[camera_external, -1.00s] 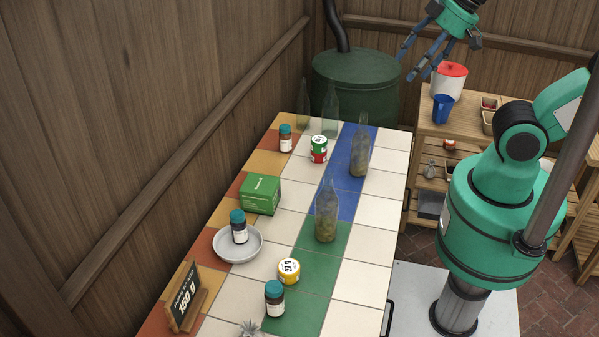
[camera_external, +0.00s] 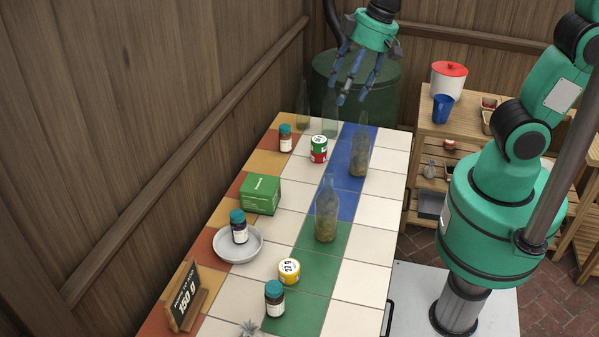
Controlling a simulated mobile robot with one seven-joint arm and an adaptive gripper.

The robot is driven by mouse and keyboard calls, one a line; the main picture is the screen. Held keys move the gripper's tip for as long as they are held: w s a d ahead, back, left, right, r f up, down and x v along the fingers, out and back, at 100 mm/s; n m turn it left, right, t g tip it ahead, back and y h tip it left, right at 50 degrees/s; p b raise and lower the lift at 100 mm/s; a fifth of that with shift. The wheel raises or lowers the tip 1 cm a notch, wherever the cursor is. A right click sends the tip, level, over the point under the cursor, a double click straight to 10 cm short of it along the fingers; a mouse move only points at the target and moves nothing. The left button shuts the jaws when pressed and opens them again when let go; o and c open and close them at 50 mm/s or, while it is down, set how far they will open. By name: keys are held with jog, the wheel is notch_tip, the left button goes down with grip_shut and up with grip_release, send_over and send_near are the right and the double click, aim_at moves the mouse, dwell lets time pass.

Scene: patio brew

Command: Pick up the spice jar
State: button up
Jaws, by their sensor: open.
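Three small jars with teal lids and white labels show, and I cannot tell which one is the task's spice jar. One jar (camera_external: 285,138) stands at the far left of the tiled table (camera_external: 357,276). Another jar (camera_external: 239,228) stands in a grey bowl (camera_external: 226,252). A third jar (camera_external: 274,299) stands near the front, by the green tiles.
Glass bottles (camera_external: 326,212) stand mid-table and at the far end (camera_external: 359,158). A red-green can (camera_external: 319,150), a yellow can (camera_external: 289,271), a green box (camera_external: 261,194) and a sign (camera_external: 186,299) stand around. The right-side tiles are clear.

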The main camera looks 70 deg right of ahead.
jog(key=w+a+f+g, duration=0.1)
jog(key=w+a+f, duration=0.5)
jog(key=a, duration=0.2)
jog(key=g+p, duration=0.1)
jog(key=g, duration=0.2)
send_over(274, 286)
jog(key=shift+h, duration=0.4)
jog(key=f, duration=2.6)
jog(key=shift+w+d+f, duration=0.1)
jog(key=shift+d+f, duration=0.15)
jog(key=shift+a+f, duration=0.2)
jog(key=shift+f, duration=0.2)
jog(key=shift+f+b, duration=0.5)
jog(key=shift+f, duration=3.75)
